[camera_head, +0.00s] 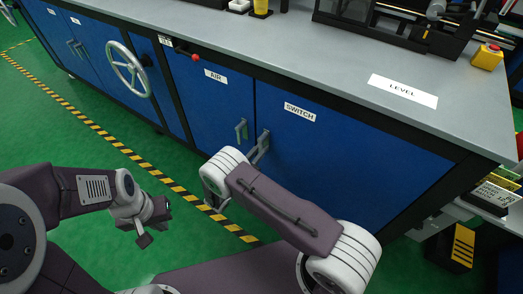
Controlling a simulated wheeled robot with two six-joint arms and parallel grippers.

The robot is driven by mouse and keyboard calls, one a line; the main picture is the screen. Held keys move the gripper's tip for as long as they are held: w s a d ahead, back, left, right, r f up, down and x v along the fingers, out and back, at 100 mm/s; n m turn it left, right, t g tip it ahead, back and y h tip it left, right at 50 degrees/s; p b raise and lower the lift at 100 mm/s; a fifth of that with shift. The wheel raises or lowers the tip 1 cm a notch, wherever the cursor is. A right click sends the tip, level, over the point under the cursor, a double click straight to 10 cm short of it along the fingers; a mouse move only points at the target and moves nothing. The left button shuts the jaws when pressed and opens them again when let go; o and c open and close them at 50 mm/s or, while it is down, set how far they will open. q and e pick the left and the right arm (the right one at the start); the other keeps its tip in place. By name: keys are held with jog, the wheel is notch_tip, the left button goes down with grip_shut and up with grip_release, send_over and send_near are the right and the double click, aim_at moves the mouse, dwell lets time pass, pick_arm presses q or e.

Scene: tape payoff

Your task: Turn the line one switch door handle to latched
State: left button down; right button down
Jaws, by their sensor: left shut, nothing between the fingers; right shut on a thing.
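The blue switch door (325,150), with a white SWITCH label (300,112), looks flush with the bench front. Its grey handle (264,138) is at the door's upper left edge, seeming upright or slightly tilted; its exact angle is hard to tell. My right gripper (257,153) is at this handle and shut on it, partly hidden behind my white wrist. My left gripper (155,225) is shut and empty, low over the green floor at the left, well away from the doors.
The blue AIR door (220,105) stands to the left, its grey handle (241,130) close beside the switch handle. Further left are a red-knobbed lever (190,55) and a handwheel (128,70). The grey benchtop (300,60) overhangs above. Open green floor lies in front.

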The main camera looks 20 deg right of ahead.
dwell(0.4)
jog(key=c, duration=1.4)
grip_release()
jog(key=shift+a, duration=0.1)
jog(key=p+v, duration=0.2)
jog(key=v, duration=0.7)
